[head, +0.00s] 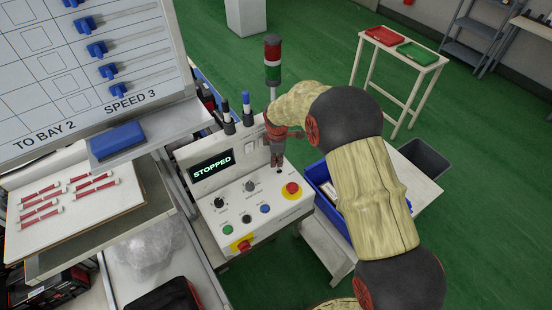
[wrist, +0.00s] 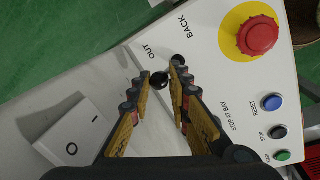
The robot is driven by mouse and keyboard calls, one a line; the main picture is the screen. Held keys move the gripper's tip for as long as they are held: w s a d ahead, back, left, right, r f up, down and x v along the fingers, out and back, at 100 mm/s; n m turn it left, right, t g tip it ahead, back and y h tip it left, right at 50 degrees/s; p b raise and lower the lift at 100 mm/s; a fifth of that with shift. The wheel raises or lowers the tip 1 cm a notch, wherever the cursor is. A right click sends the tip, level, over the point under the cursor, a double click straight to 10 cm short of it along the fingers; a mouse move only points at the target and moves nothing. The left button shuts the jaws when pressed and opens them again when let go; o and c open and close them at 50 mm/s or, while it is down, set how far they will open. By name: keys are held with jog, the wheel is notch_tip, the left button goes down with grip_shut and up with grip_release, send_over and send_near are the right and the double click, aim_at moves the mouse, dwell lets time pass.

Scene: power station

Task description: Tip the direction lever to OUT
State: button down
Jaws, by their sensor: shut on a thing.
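The grey-white control panel (head: 235,205) has a display that reads STOPPED. My gripper (head: 277,160) points down at the panel's upper right part, left of the red stop button (head: 291,189). In the wrist view, my gripper's fingers (wrist: 160,74) are shut around the black knob of the direction lever (wrist: 161,82). A second dark round part (wrist: 178,60) shows beside the right finger. The OUT label (wrist: 152,51) and the BACK label (wrist: 185,27) are printed just beyond the fingers. The fingers partly hide the lever, so its exact tilt cannot be told.
A rocker switch (wrist: 75,134) lies beside the fingers. Blue, black and green buttons (wrist: 272,102) sit below the red stop button. A signal tower (head: 272,70) stands behind my gripper. A blue crate (head: 325,190) stands to the panel's right.

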jog(key=shift+d+r+t+b, duration=0.1)
jog(key=shift+t+b, duration=0.3)
jog(key=shift+b, duration=0.3)
jog(key=b, duration=0.2)
jog(key=s+t+y+b, duration=0.1)
jog(key=b, duration=0.2)
jog(key=shift+d, duration=0.3)
jog(key=t+y+b, duration=0.1)
jog(key=b, duration=0.5)
jog(key=s+d+t+y+b, duration=0.1)
jog(key=b, duration=0.5)
jog(key=shift+s+t, duration=0.25)
jog(key=shift+t, duration=0.15)
jog(key=t+b, duration=0.1)
jog(key=b, duration=0.2)
jog(key=s+y+b, duration=0.1)
jog(key=b, duration=0.2)
jog(key=shift+d+t, duration=0.35)
jog(key=shift+t, duration=0.05)
jog(key=shift+s+d+t+y+b, duration=0.3)
jog(key=shift+s+t+y+b, duration=0.1)
jog(key=shift+t+y+b, duration=0.3)
jog(key=shift+s+d+f+t, duration=0.2)
jog(key=shift+s+t, duration=0.15)
jog(key=shift+t, duration=0.25)
jog(key=shift+s+f+t+y, duration=0.2)
jog(key=shift+t+y, duration=0.1)
jog(key=shift+y, duration=0.1)
